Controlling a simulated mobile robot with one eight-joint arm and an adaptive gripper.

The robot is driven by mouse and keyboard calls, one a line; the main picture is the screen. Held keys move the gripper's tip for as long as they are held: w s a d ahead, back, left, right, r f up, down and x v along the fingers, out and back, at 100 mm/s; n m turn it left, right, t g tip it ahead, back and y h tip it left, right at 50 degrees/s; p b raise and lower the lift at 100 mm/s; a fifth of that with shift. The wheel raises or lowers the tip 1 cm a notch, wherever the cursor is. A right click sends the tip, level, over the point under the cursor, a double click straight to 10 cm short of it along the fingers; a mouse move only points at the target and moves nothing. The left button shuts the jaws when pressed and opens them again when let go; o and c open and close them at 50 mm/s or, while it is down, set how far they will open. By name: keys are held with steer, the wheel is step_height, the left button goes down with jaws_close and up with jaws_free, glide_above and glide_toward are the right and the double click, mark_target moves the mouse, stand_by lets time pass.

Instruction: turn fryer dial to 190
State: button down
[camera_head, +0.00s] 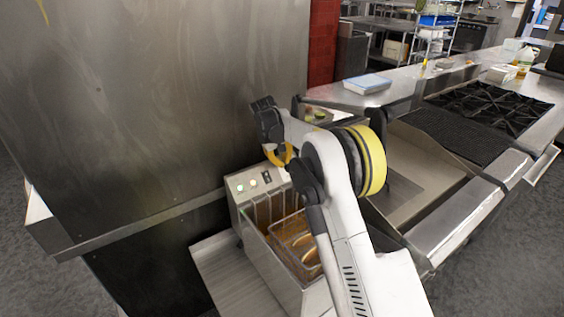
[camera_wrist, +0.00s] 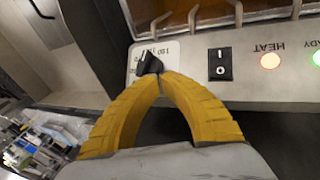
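The fryer dial (camera_wrist: 148,62) is a small black knob on the fryer's control panel (camera_wrist: 290,88), which appears upside down in the wrist view. Small printed numbers beside the dial are too small to read surely. My gripper (camera_wrist: 163,75) has its two yellow fingers brought together at the tips, right at the dial's lower right edge. The tips look shut against each other, with the knob beside them rather than between them; contact is unclear. In the head view my gripper (camera_head: 280,155) is over the right end of the panel (camera_head: 240,181), and the dial is hidden there.
The fryer basket (camera_head: 290,238) stands in front of the panel. A tall steel wall (camera_head: 150,100) is close on the left; a stove (camera_head: 490,105) is right.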

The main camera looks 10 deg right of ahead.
steer(key=shift+w+d+r+m+y+p, duration=0.15)
steer(key=shift+w+d+m+y+p, duration=0.2)
steer(key=shift+d+m+p, duration=0.25)
